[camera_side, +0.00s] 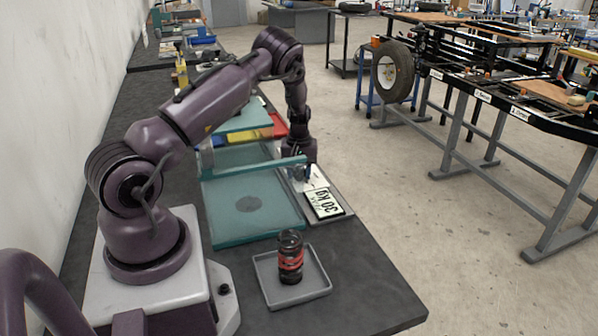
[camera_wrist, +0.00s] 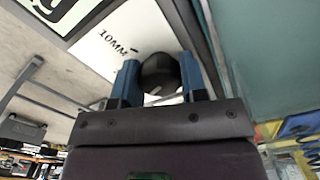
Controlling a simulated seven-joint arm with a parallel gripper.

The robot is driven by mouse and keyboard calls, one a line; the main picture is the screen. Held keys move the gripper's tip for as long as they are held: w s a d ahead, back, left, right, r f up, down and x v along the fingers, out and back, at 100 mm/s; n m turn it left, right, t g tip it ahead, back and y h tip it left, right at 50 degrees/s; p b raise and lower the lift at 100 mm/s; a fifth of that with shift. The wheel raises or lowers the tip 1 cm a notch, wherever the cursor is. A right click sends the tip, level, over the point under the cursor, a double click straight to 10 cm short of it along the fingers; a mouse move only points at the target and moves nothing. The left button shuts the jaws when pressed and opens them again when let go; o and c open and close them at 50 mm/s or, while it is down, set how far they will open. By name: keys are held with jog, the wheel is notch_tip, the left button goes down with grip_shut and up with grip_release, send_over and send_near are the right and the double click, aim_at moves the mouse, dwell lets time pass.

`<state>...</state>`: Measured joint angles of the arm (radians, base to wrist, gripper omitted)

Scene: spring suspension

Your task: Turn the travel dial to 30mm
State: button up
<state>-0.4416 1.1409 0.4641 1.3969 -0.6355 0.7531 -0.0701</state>
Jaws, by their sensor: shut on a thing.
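The travel dial is a round black knob (camera_wrist: 160,73) on a white panel (camera_wrist: 150,30) in the wrist view. A "10MM" label and a short dark tick mark are printed beside it; no other dial marking is readable. My gripper (camera_wrist: 158,62) has its two blue fingers on either side of the knob and is shut on it. In the side view my gripper (camera_side: 304,172) points down at the far end of the panel, next to a "30 kg" display (camera_side: 324,203) that appears upside down. The knob is mostly hidden there.
A teal press frame (camera_side: 222,215) stands left of the panel, its crossbar close to my gripper. A black and red spring unit (camera_side: 290,262) stands upright in a grey tray (camera_side: 266,290) in front. Red, yellow and blue bins (camera_side: 258,132) lie behind. The front-right bench corner is clear.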

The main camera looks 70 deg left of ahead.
jog(key=n, duration=0.3)
jog(key=shift+n, duration=0.4)
jog(key=shift+d+n, duration=0.1)
jog(key=shift+n, duration=1.7)
jog(key=o, duration=0.9)
notch_tip(320, 180, up, 13)
